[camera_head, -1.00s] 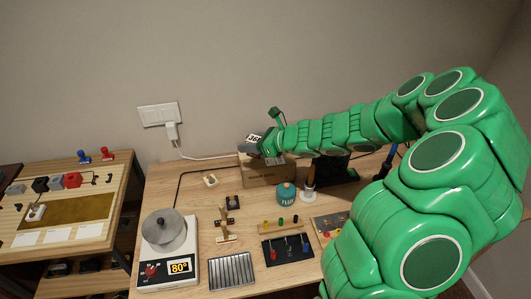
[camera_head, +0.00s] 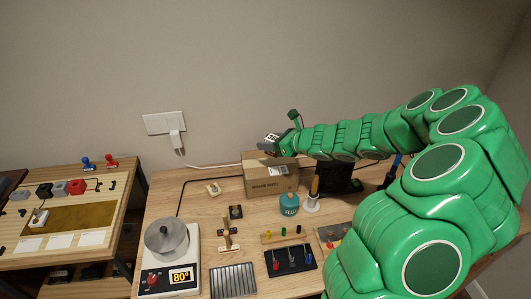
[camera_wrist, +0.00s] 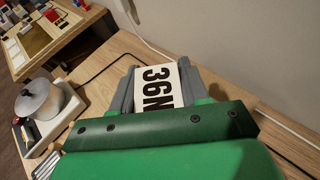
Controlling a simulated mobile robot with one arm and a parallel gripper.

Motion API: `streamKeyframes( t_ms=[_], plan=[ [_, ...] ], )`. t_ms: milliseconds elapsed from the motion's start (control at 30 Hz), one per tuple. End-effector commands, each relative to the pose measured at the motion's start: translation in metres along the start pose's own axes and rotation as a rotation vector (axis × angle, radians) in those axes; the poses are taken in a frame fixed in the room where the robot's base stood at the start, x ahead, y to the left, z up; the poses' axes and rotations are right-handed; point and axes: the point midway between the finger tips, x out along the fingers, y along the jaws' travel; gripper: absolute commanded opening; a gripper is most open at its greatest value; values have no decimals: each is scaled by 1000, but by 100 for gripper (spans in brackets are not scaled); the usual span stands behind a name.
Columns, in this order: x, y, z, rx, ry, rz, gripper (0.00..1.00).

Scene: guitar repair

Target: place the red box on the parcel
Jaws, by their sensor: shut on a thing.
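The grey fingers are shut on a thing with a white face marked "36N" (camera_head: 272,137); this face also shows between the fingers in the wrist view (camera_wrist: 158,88). The held thing's sides are hidden, so its colour is unclear.
A scale (camera_head: 185,275) with a metal pot (camera_head: 166,238), a teal canister (camera_head: 289,204), a black tool rack (camera_head: 291,261) and a wooden stand (camera_head: 228,236) occupy the bench. A white cable runs from the wall outlet (camera_head: 165,123) behind the parcel.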

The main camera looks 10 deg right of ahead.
Motion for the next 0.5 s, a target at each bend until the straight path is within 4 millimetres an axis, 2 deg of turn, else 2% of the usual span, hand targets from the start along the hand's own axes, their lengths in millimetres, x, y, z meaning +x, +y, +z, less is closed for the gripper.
streamKeyframes(
  t_ms=[100, 500],
  plan=[
    [15, -13, -4, -1, 5, -2, 10],
    [53, -38, -31, 2, 3, 0, 10]
  ],
)
